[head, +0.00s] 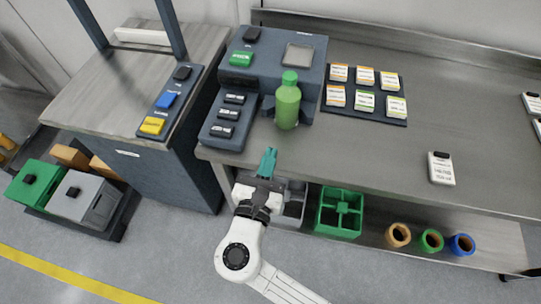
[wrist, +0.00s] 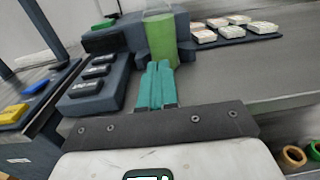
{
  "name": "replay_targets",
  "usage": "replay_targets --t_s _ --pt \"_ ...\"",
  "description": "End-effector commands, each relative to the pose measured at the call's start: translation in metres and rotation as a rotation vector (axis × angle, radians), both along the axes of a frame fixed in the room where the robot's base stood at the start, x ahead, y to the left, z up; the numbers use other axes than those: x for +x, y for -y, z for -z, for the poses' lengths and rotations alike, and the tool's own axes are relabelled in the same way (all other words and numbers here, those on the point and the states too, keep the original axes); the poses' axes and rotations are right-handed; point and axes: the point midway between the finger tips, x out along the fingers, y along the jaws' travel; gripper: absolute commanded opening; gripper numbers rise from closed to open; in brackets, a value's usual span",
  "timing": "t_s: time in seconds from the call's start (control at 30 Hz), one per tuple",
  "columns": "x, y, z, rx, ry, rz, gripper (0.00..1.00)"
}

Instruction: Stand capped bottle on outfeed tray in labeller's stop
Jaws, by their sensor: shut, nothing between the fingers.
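A green bottle with a green cap (head: 288,105) stands upright against the front of the blue-grey machine (head: 262,75), with machine blocks to either side of its base. I cannot tell whether it is seated fully in the stop. The bottle also shows in the wrist view (wrist: 162,42), directly beyond my fingertips, its upper end pale and unclear. My gripper (head: 267,160) has teal fingers, closed together and empty. It is at the bench's front edge, apart from the bottle. In the wrist view the shut fingers (wrist: 157,85) point toward the bottle's lower part.
A dark mat (head: 353,112) with several labelled packs lies right of the machine. A small white device (head: 441,168) lies farther right. The bench between is clear. A green crate (head: 340,212) and several coloured rings (head: 431,240) sit on the lower shelf. A second cabinet (head: 135,85) stands left.

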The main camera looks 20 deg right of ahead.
Motion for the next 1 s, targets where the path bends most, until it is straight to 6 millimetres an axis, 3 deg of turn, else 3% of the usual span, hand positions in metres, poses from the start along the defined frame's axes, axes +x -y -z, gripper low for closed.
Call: replay_targets --t_s 0.3,0.5,0.7,1.0 --pt "0.05 0.041 -0.001 0.002 0.0 0.005 0.0" --pt "0.074 0.059 -0.001 0.004 0.0 0.004 0.0" --pt "0.084 0.067 0.0 0.004 0.0 0.002 0.0" --pt "0.086 0.068 0.0 0.004 0.0 0.002 0.0"
